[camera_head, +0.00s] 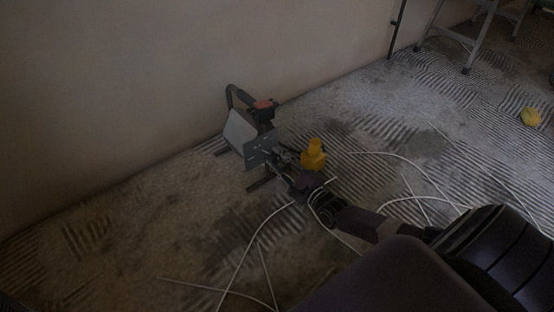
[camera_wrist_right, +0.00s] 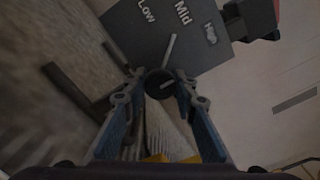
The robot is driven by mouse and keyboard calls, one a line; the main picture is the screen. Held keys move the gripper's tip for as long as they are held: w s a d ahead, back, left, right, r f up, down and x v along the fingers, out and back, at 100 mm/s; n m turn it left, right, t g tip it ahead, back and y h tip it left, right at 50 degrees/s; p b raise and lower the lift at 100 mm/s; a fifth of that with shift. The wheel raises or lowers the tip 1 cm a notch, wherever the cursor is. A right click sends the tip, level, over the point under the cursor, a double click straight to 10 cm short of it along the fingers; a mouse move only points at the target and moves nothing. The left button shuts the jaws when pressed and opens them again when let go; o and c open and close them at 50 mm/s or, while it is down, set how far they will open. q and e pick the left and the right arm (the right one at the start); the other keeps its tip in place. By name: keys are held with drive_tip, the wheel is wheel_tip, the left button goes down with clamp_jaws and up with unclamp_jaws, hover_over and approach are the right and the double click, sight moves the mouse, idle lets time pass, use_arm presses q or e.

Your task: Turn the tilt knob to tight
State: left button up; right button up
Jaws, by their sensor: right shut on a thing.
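The machine with a grey panel (camera_head: 263,150) stands on the floor by the wall. In the right wrist view its panel (camera_wrist_right: 150,40) carries the words Low, Mid and High; I can read no "tight" there. A dark round knob (camera_wrist_right: 160,84) sits at the panel's lower edge, and a pale bar above it points roughly towards Mid. My right gripper (camera_head: 279,166) is at the panel's front. Its two fingers (camera_wrist_right: 158,88) are shut on the knob, one on each side. My left gripper is not in view.
A yellow object (camera_head: 313,154) stands close beside my right gripper. White cables (camera_head: 262,225) lie looped across the ridged floor. A metal stand (camera_head: 470,45) and another yellow item (camera_head: 530,117) are at the far right. The floor at front left is mostly clear.

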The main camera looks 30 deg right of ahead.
drive_tip(key=o, duration=1.2)
drive_tip(key=shift+c, duration=0.2)
drive_tip(key=shift+s, duration=0.1)
drive_tip(key=s+d, duration=0.1)
drive_tip(key=s, duration=1.1)
drive_tip(key=shift+w, duration=0.1)
